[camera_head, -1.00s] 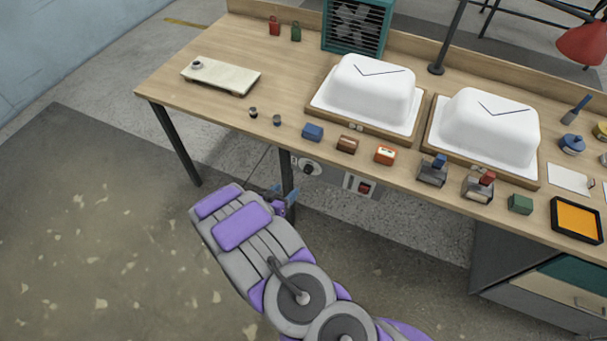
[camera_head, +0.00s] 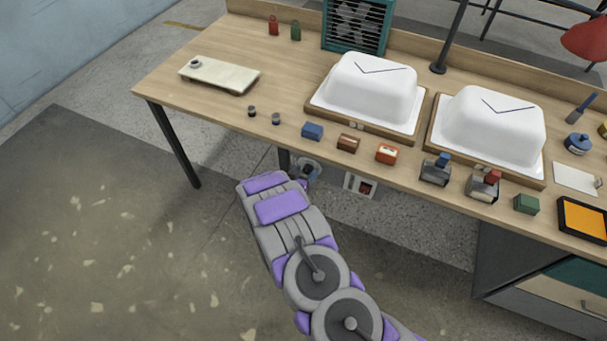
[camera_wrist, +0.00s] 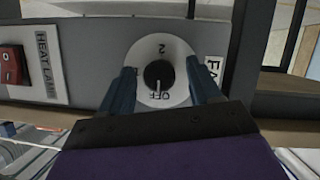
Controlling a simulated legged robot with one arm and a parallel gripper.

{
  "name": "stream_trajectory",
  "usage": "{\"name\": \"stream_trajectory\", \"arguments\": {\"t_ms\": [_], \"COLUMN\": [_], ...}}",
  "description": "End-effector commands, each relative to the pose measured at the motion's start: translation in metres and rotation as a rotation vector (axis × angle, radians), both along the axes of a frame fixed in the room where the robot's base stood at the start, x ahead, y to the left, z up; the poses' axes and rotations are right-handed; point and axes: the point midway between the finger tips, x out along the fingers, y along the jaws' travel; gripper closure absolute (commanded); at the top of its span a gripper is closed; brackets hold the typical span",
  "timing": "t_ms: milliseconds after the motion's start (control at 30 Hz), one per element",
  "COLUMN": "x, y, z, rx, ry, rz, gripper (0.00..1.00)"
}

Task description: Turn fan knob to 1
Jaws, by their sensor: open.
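The fan knob (camera_wrist: 159,75) is a small black knob on a round white dial (camera_wrist: 150,50) in the wrist view. The dial reads "OFF" at the bottom and "2" at the top, and the knob's pale mark seems to point toward "OFF". My gripper (camera_wrist: 160,68) is open, with one blue-grey finger on each side of the dial; whether either finger touches the knob cannot be told. In the head view my gripper (camera_head: 303,172) is under the table's front edge, at the dial, which it partly hides.
A red heat lamp switch (camera_wrist: 12,65) sits left of the dial; it also shows in the head view (camera_head: 364,187). The wooden table (camera_head: 215,110) overhangs the controls, with a dark table leg (camera_head: 175,145) to the left. White tub shells (camera_head: 372,85) stand on top. The floor left is clear.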

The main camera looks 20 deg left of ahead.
Motion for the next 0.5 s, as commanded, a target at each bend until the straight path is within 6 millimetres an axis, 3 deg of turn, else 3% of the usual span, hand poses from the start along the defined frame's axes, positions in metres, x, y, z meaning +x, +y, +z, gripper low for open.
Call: {"name": "stream_trajectory", "arguments": {"t_ms": [133, 500], "x": [-0.0001, -0.0003], "y": [0.0006, 0.0032], "z": [-0.0001, -0.0014], "rx": [-0.001, -0.004], "ry": [0.000, 0.001], "rz": [0.000, 0.001], "gripper": [0.37, 0.73]}}
